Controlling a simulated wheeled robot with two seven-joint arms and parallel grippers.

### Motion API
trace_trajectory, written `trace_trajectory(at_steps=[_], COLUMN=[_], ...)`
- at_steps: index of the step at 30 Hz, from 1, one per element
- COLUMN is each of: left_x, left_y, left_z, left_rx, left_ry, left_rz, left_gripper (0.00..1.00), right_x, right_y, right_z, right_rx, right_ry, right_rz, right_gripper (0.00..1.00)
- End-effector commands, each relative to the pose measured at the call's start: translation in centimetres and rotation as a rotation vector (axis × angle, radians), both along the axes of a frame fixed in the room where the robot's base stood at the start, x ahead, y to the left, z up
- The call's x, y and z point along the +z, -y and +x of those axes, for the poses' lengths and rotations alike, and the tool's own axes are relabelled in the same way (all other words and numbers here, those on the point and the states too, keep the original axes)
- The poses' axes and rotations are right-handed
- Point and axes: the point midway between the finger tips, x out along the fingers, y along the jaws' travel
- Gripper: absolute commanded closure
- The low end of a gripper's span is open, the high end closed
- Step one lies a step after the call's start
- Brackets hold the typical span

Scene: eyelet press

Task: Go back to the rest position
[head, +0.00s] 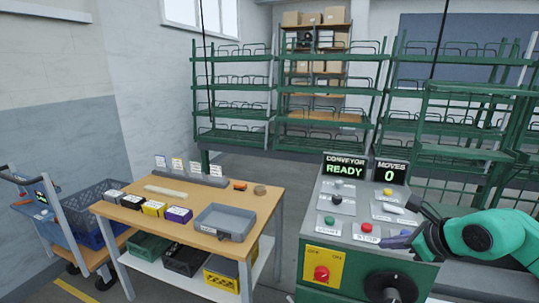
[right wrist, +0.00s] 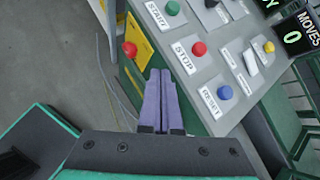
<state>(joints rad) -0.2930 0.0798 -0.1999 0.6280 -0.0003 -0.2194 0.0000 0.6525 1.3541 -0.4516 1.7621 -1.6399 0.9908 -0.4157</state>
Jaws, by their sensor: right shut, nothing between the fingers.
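My right gripper (head: 396,243) reaches in from the right over the green and grey control console (head: 310,238). Its lilac fingers are shut with nothing between them; in the right wrist view the fingertips (right wrist: 160,74) show near the panel's front edge, beside the STOP label (right wrist: 184,57). I cannot tell whether they touch the panel. The red STOP button (right wrist: 198,48), green START button (right wrist: 172,8) and blue RESET button (right wrist: 225,92) are uncovered in that view. The displays read CONVEYOR READY (head: 345,166) and MOVES 0 (head: 390,172). My left gripper is not in view.
A red knob on a yellow plate (head: 313,255) and a black handwheel (head: 390,285) are on the console's front. A wooden workbench (head: 262,208) with a grey tray (head: 224,221) and small boxes stands left. A cart (head: 93,262) is farther left. Green racks (head: 233,85) line the back.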

Motion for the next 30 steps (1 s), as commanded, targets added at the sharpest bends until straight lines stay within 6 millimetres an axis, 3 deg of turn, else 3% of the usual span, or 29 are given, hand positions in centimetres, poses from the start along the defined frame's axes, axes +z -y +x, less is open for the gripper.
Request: trace_trajectory(at_steps=[5, 8, 9, 11, 12, 14, 15, 17, 18, 21, 24, 25, 30], left_x=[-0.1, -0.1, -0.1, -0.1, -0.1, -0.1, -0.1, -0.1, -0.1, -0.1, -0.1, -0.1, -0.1], left_y=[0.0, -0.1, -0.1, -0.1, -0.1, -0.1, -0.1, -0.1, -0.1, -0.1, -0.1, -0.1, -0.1], left_z=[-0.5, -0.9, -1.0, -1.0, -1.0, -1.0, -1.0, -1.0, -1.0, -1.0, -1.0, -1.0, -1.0], left_rx=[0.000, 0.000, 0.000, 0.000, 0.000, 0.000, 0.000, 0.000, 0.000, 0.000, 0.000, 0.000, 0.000], left_ry=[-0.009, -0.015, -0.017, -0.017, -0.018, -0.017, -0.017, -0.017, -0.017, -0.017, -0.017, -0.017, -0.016], left_rz=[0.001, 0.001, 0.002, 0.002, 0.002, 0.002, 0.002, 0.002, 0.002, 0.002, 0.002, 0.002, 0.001], left_gripper=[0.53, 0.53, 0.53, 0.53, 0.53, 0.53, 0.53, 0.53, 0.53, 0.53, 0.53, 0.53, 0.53], right_x=[0.9, 3.3, 5.1, 7.8, 9.1, 9.1, 7.6, 3.4, 0.2, -7.6, -13.4, -14.8, -20.7], right_y=[-8.2, -13.9, -15.9, -16.8, -15.9, -12.7, -10.0, -6.0, -4.1, -1.5, -1.0, -1.1, -2.4], right_z=[0.1, -0.6, -0.9, -1.1, -0.9, -0.3, 0.0, -0.2, -0.9, -4.1, -7.9, -9.1, -15.5], right_rx=[0.084, 0.100, 0.076, -0.022, -0.134, -0.368, -0.568, -0.904, -1.117, -1.605, -1.995, 2.061, 2.172], right_ry=[0.072, 0.117, 0.134, 0.144, 0.139, 0.120, 0.095, 0.052, 0.021, -0.050, -0.112, 0.128, 0.187], right_rz=[0.313, 0.656, 0.858, 1.200, 1.437, 1.768, 1.962, 2.190, 2.285, 2.395, 2.387, -2.332, -1.867], right_gripper=[1.00, 1.00, 1.00, 1.00, 1.00, 1.00, 1.00, 1.00, 1.00, 1.00, 1.00, 1.00, 1.00])
